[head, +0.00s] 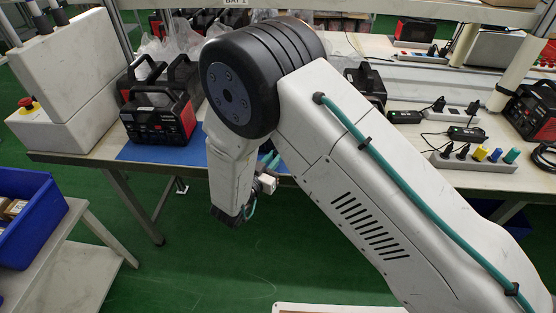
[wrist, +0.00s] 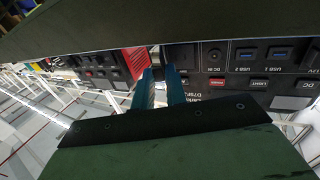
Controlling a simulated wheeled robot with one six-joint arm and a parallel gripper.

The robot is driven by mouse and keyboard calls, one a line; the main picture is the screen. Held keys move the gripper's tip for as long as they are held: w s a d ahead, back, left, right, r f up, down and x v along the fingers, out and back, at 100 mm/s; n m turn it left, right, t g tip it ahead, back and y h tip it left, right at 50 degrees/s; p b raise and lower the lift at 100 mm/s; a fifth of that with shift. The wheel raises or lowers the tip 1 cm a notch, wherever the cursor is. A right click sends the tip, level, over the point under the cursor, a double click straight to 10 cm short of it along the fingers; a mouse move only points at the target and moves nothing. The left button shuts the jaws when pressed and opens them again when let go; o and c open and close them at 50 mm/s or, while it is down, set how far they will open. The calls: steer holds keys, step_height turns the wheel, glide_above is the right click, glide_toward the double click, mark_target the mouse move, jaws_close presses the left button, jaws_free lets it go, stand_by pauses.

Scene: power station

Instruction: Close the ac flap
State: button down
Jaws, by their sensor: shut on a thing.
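The power station's dark front panel (wrist: 228,72) fills the upper right of the wrist view, with labelled USB, DC and LIGHT controls and a red part at its left. My gripper (wrist: 163,72) has two blue fingers with their tips at this panel. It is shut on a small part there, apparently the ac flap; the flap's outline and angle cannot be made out.
A red and black power station (head: 158,118) stands on the workbench, left of my arm. Power strips (head: 474,158) and another station (head: 532,110) are at the right. A blue bin (head: 28,212) is at the lower left.

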steer(key=shift+w+a+m+g+h, duration=0.2)
steer(key=shift+a+m+g+h, duration=0.1)
steer(key=shift+m+g+h, duration=0.55)
steer(key=shift+w+a+m+g+h, duration=0.15)
steer(key=shift+a+m+g+h, duration=0.2)
steer(key=shift+m+g+h, duration=0.55)
steer(key=shift+w+a+m+g+h, duration=0.25)
steer(key=shift+m+g+h, duration=0.25)
steer(key=shift+h, duration=0.65)
steer(key=shift+a, duration=0.1)
steer(key=c, duration=1.5)
jaws_free()
steer(key=v, duration=0.7)
steer(key=shift+s+a, duration=0.2)
steer(key=shift+a, duration=0.05)
